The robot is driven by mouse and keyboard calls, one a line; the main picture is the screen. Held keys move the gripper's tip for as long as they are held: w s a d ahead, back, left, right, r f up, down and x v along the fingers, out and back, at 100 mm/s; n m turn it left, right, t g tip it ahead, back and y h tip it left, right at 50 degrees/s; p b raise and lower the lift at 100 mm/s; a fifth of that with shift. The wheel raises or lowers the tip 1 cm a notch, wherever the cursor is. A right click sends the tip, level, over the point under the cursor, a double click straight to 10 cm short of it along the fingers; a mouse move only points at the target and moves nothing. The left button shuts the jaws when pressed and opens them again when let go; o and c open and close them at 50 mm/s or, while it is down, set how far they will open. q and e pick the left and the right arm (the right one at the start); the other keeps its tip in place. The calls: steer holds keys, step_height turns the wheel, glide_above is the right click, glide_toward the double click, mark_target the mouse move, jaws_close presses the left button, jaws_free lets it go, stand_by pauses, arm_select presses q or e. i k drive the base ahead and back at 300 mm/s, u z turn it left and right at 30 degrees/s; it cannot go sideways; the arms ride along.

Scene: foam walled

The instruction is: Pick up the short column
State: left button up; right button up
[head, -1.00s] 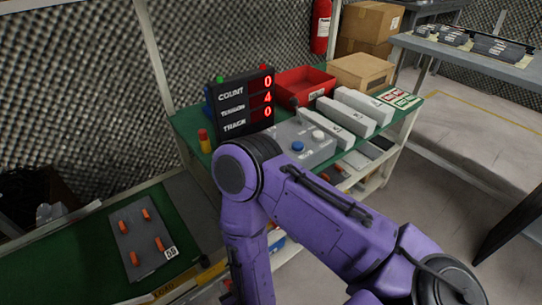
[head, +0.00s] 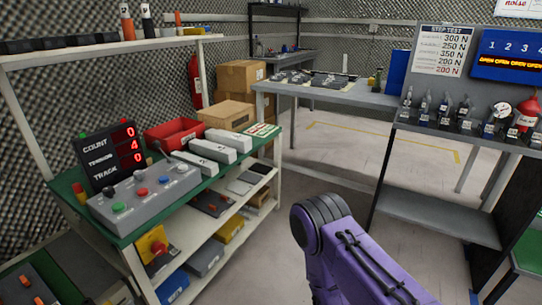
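I cannot tell for certain which thing is the short column. Three long light-grey blocks lie side by side on the green-topped bench (head: 262,143) at left: a far block (head: 229,139), a middle block (head: 213,150) and a near block (head: 192,162). Their labels are too small to read. One purple arm of mine rises from the bottom. Neither gripper is in view.
A display (head: 108,156), a grey button box (head: 145,196) and a red bin (head: 172,134) crowd the green bench. A grey table (head: 345,93) with dark parts stands behind. A black-framed bench (head: 440,137) with gauges stands at right. Open floor (head: 335,145) lies between.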

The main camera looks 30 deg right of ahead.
mark_target(224, 154)
steer(key=z, duration=0.4)
steer(key=i, duration=1.1)
steer(key=u, duration=0.3)
steer(key=k, duration=0.55)
steer(key=z, duration=0.55)
